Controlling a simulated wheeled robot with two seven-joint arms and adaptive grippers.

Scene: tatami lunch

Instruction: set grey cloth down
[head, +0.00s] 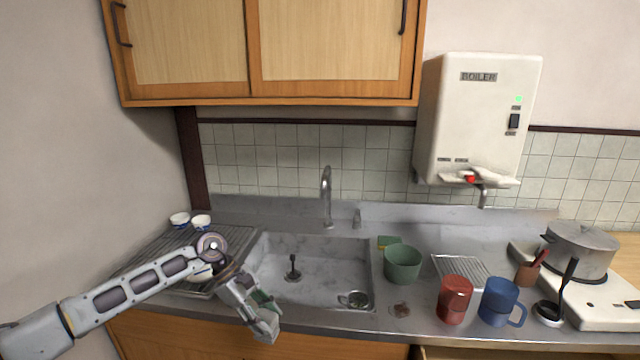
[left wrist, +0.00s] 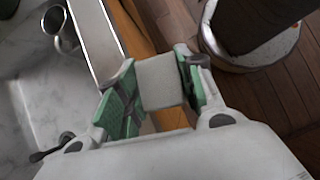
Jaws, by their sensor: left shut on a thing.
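My left gripper (head: 258,312) is over the front edge of the counter, by the left front corner of the sink. In the left wrist view its two green-padded fingers (left wrist: 158,72) are shut on the grey cloth (left wrist: 160,84), a small pale grey folded block between the pads. The cloth is held in the air, above the wooden cabinet front and floor. In the head view I cannot clearly tell the cloth from the fingers. My right gripper is not in view.
The sink (head: 330,250) holds a metal cup (head: 355,299). A drying rack (head: 235,236) with white bowls nearby is at left. A green bowl (head: 402,264), a red mug (head: 454,299), a blue mug (head: 499,301) and a pot (head: 580,250) stand at right.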

